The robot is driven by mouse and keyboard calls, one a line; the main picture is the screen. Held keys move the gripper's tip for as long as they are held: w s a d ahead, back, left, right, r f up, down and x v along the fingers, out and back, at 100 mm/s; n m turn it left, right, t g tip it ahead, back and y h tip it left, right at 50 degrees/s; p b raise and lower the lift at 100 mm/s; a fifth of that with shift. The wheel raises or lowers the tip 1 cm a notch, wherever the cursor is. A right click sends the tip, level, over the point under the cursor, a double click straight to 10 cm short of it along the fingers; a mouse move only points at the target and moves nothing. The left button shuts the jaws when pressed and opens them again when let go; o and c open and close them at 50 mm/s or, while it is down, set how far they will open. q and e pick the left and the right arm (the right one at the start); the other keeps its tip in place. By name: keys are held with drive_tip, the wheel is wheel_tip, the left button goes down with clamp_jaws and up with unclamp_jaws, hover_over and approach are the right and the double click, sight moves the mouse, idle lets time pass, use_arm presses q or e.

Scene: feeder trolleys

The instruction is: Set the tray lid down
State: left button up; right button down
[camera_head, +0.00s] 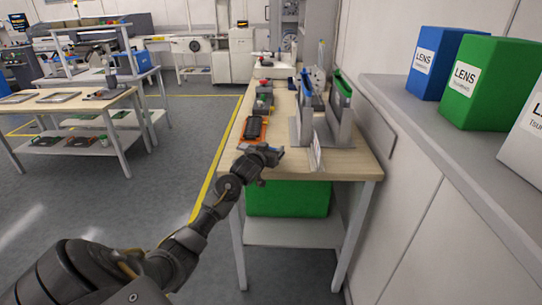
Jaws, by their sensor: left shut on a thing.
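My left gripper (269,155) reaches in from the lower left over the near end of the wooden-topped table (345,165). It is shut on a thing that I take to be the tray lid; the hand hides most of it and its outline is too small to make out. An orange tray (264,129) with dark contents lies on the table just beyond the gripper. Whether the held thing touches the tabletop cannot be told. My right gripper is out of view.
Upright grey holders with green and blue tops (341,85) stand right of the gripper. A green bin (290,199) sits under the table. Blue (425,60), green and white LENS boxes stand on the right shelf. Bare tabletop shows at the near right corner.

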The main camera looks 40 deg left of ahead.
use_arm(q)
wheel_tip(320, 180, down, 2)
drive_tip(key=shift+f, duration=0.25)
drive_tip(key=shift+f, duration=0.15)
drive_tip(key=o, duration=1)
drive_tip(key=shift+s+d, duration=0.1)
drive_tip(key=shift+s, duration=0.3)
drive_tip(key=v, duration=1.1)
drive_tip(key=shift+r, duration=0.2)
